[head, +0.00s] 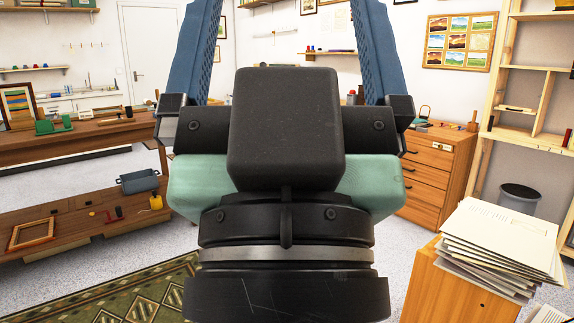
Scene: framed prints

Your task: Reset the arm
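My gripper (285,25) fills the middle of the head view, seen from close behind. It has a black and green body with a blue finger on each side. The fingers point up and stand wide apart, with the back wall showing between them. Nothing is seen held between them. The fingertips run past the top edge of the frame. The gripper's body hides the middle of the room and the floor behind it.
A brown workbench (95,140) with a lower shelf stands at left. A wooden drawer cabinet (437,170) is at right. A paper stack (500,240) lies on a wooden cabinet (445,285) at the front right. A grey bin (518,197) and a patterned rug (130,295) are on the floor.

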